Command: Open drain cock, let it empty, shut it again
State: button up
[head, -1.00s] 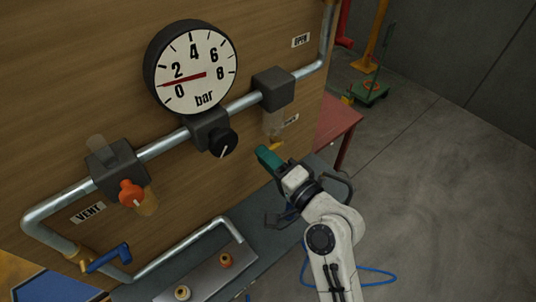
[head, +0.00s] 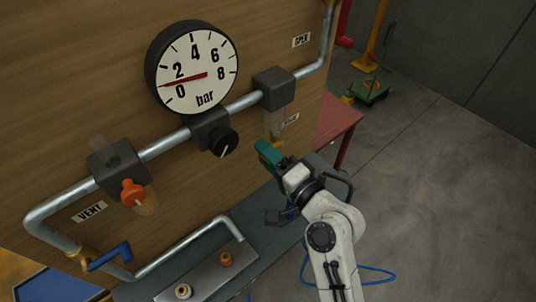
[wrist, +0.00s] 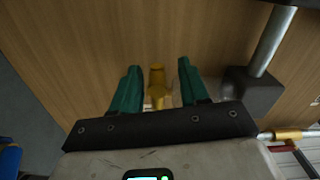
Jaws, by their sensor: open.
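The yellow drain cock (wrist: 156,76) shows in the wrist view, between the two green fingers of my gripper (wrist: 157,88). The fingers are open, with a gap on each side of it. In the head view my gripper (head: 268,152) is just below the clear bowl (head: 274,122) under the right-hand dark block (head: 273,90) on the pipe. There the fingers hide most of the cock. I cannot tell whether the bowl holds liquid.
The round gauge (head: 193,70) points between 0 and 2 bar. A black knob (head: 223,143), an orange knob (head: 132,192) and a blue lever (head: 108,257) project from the pipework. The wooden panel (head: 80,60) stands close behind my gripper. Open floor (head: 440,200) lies to the right.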

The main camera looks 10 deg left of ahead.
jog(key=shift+d+f, duration=0.1)
jog(key=shift+s+d, duration=0.2)
jog(key=shift+d, duration=0.05)
jog(key=b+v, duration=0.3)
jog(key=v, duration=0.7)
jog(key=s+d+f+n+g+h+b, duration=0.1)
jog(key=s+d+f+n+g+h, duration=0.1)
jog(key=s+d+f+h, duration=0.45)
jog(key=s+d+f+n+g+h+b, duration=0.1)
jog(key=s+d+f+g+h, duration=0.15)
jog(key=d+f, duration=0.75)
jog(key=s+d+f+g+h, duration=0.2)
jog(key=s+d+f, duration=0.1)
jog(key=s+d, duration=0.2)
jog(key=s+d+f+n+g+h, duration=0.1)
jog(key=s+d+f+g+h, duration=0.2)
jog(key=s+d, duration=0.3)
jog(key=s+f, duration=0.1)
jog(key=s, duration=0.3)
jog(key=shift+s+n, duration=0.25)
jog(key=shift+n, duration=0.05)
